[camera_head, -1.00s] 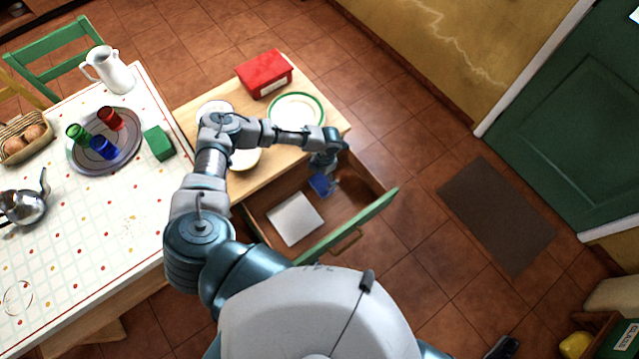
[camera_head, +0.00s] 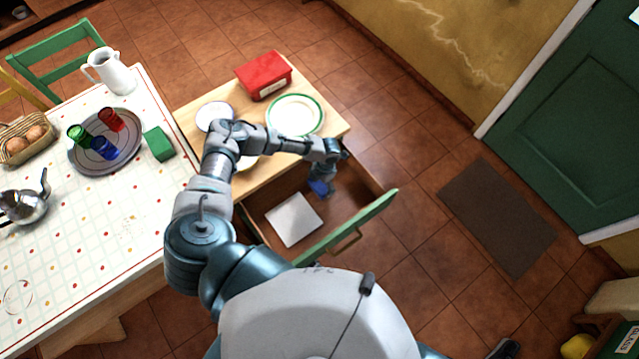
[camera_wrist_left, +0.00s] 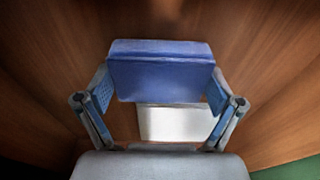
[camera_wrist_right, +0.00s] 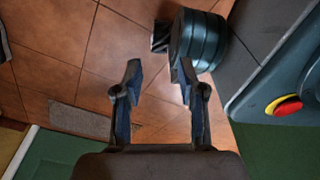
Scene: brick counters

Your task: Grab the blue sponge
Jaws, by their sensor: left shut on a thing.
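The blue sponge (camera_head: 319,187) is in the open drawer (camera_head: 262,203), partly hidden under my left gripper (camera_head: 323,182) in the head view. In the left wrist view the sponge (camera_wrist_left: 160,72) spans the space between the two fingers of my left gripper (camera_wrist_left: 160,92), which are shut on its sides. I cannot tell whether the sponge touches the drawer floor. My right gripper (camera_wrist_right: 158,82) shows only in the right wrist view. Its fingers are apart with nothing between them, over the tiled floor.
A white flat item (camera_head: 294,220) lies in the drawer; it shows in the left wrist view (camera_wrist_left: 175,123). The drawer's green front (camera_head: 345,228) bounds it. A red box (camera_head: 264,76) and a green-rimmed plate (camera_head: 295,115) stand on the counter above. A laid table (camera_head: 80,240) is at left.

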